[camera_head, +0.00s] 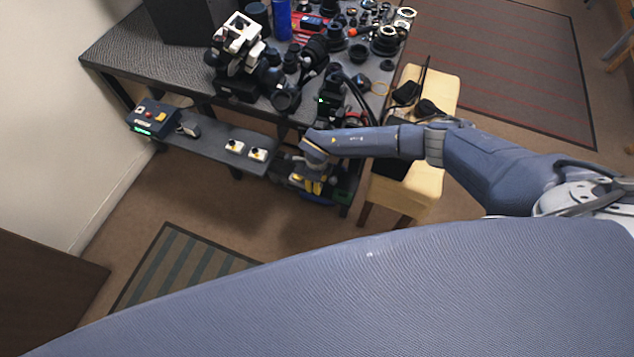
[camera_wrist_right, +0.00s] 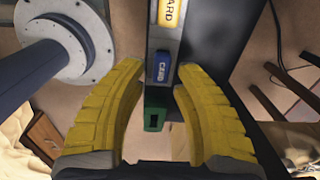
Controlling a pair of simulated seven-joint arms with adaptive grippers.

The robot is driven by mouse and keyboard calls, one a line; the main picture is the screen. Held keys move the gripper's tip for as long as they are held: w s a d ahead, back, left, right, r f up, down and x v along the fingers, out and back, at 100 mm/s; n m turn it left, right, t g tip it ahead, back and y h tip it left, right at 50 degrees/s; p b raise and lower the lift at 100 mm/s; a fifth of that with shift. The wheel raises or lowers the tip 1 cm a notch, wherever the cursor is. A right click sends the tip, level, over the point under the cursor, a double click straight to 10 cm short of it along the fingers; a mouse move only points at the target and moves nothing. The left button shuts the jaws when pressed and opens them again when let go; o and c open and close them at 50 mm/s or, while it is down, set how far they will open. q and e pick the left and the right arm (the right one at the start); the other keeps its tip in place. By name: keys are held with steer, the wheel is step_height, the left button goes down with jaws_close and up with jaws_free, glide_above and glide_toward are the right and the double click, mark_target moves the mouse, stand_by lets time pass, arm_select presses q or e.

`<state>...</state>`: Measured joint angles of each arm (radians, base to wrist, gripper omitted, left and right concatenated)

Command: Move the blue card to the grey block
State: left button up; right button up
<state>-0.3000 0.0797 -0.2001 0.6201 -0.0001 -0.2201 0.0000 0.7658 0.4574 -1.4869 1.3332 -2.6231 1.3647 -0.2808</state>
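The blue card (camera_wrist_right: 160,68), marked "CARD", stands out from a narrow grey strip in the right wrist view. My right gripper (camera_wrist_right: 159,66) is open, with one yellow finger on each side of the card and a visible gap at both sides. I cannot tell how deep the card sits between the fingers. In the head view my right gripper (camera_head: 312,184) is low beside the table's front, and the card cannot be made out there. I cannot pick out the grey block with certainty. My left gripper is not in view.
A yellow card (camera_wrist_right: 170,12) lies just beyond the blue one, and a green block (camera_wrist_right: 153,117) with a dark slot is nearer. The table (camera_head: 130,60) is crowded with lens parts. A low shelf (camera_head: 205,145) holds small switch boxes. A pale stool (camera_head: 425,185) stands right.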

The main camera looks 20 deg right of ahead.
steer(key=shift+o, duration=0.6)
steer(key=shift+r, duration=0.1)
steer(key=shift+r, duration=0.25)
step_height(320, 180, up, 11)
steer(key=shift+r, duration=0.15)
